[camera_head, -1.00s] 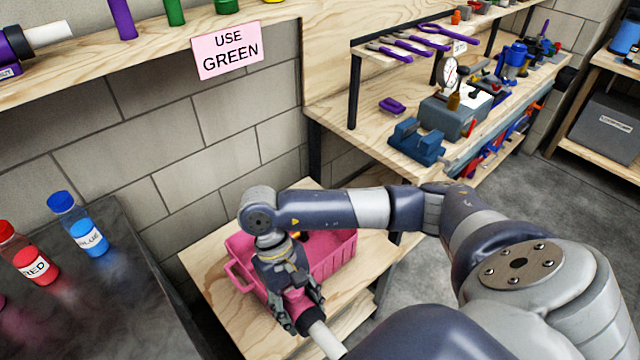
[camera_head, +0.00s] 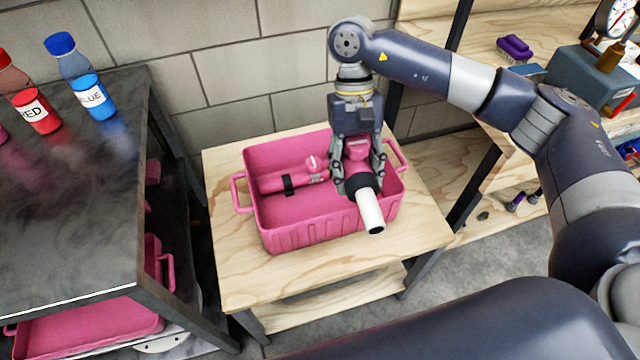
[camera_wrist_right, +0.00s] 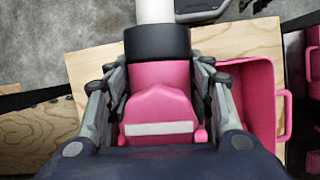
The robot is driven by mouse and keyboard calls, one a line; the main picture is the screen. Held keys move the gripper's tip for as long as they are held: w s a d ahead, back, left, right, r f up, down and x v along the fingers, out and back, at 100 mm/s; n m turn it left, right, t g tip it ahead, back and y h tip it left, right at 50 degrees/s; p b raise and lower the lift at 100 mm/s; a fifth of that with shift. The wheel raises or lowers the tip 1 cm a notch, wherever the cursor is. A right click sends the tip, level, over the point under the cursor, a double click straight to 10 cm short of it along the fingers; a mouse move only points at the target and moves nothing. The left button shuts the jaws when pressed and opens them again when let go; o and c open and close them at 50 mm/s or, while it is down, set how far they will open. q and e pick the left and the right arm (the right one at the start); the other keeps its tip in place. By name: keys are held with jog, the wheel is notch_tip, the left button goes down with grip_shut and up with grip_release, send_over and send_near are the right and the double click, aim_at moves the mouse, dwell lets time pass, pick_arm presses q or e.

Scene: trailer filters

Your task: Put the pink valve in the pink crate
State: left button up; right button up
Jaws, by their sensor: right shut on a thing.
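The pink crate (camera_head: 310,237) stands on a small wooden table in the head view. My right gripper (camera_head: 357,178) points down over the crate's right part and is shut on the pink valve (camera_head: 369,209). The valve has a pink body, a black collar and a white pipe end that points toward the crate's front right. In the right wrist view the valve (camera_wrist_right: 160,100) sits between the two fingers, with the crate (camera_wrist_right: 262,110) to the right. Its height above the crate floor is hard to judge. My left gripper is not in view.
Another pink part (camera_head: 290,184) with a black band lies inside the crate at the left. Bare wood of the small table (camera_head: 235,270) surrounds the crate. A dark table (camera_head: 60,210) with red and blue bottles stands left. A workbench is at the right.

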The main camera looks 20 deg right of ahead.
jog(key=w+a+f+m+t+y+b, duration=0.1)
jog(key=w+a+f+m+y+b, duration=0.15)
jog(key=f+m, duration=0.2)
jog(key=m+t+y, duration=0.2)
jog(key=m+t, duration=0.1)
jog(key=m, duration=0.9)
send_over(321, 207)
jog(key=s, duration=0.3)
notch_tip(321, 207, down, 5)
jog(key=f, duration=0.9)
jog(key=shift+w+a+f, duration=0.1)
jog(key=shift+a+f, duration=0.1)
jog(key=shift+a, duration=0.2)
jog(key=shift+w+f, duration=0.1)
jog(key=shift+f, duration=0.3)
pick_arm(q)
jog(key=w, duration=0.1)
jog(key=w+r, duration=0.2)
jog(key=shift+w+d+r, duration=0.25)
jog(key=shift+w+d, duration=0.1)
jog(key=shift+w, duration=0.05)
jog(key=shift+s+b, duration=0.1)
jog(key=shift+b, duration=0.25)
pick_arm(e)
jog(key=o, duration=1.2)
jog(key=shift+h, duration=0.25)
jog(key=shift+o, duration=0.4)
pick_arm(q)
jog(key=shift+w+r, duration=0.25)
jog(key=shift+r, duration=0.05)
